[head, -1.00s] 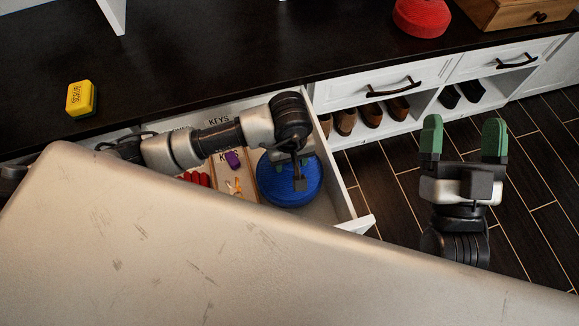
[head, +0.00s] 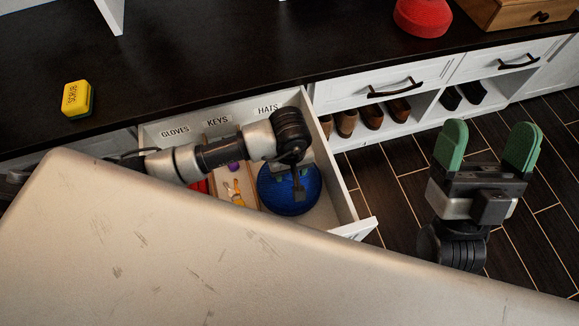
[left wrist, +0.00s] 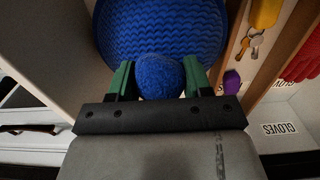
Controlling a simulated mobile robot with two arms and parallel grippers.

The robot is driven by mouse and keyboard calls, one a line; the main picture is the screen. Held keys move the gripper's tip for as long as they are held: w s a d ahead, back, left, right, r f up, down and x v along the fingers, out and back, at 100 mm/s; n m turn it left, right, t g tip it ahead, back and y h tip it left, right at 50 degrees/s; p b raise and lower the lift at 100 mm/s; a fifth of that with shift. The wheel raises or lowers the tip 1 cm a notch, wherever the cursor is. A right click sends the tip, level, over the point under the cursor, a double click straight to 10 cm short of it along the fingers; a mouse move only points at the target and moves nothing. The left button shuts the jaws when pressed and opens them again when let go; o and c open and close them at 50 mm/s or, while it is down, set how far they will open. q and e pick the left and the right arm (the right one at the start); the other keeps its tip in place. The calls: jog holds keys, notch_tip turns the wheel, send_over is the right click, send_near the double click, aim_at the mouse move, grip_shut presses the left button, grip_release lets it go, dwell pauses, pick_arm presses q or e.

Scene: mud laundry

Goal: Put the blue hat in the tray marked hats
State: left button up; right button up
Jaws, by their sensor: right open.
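The blue hat (head: 288,190) is a round knitted hat at the right end of an open white drawer (head: 351,205), in the compartment under the HATS label (head: 267,109). My left gripper (left wrist: 160,80) has its green fingers on both sides of the hat's blue pom-pom, apparently touching it. In the head view my left gripper (head: 298,185) is over the hat, its fingers mostly hidden. I cannot tell if the hat rests on the drawer floor. My right gripper (head: 485,150) is open and empty, over the floor right of the drawer.
A wooden divider separates the hat from keys (head: 236,193) and a purple item; red gloves (left wrist: 299,58) lie beyond. The dark counter (head: 230,50) holds a yellow block (head: 77,98), a red object (head: 421,16) and a wooden box (head: 510,12). Shoes sit in cubbies.

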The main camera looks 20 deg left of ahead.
pick_arm(q)
jog(key=o, duration=0.4)
jog(key=shift+r, duration=0.15)
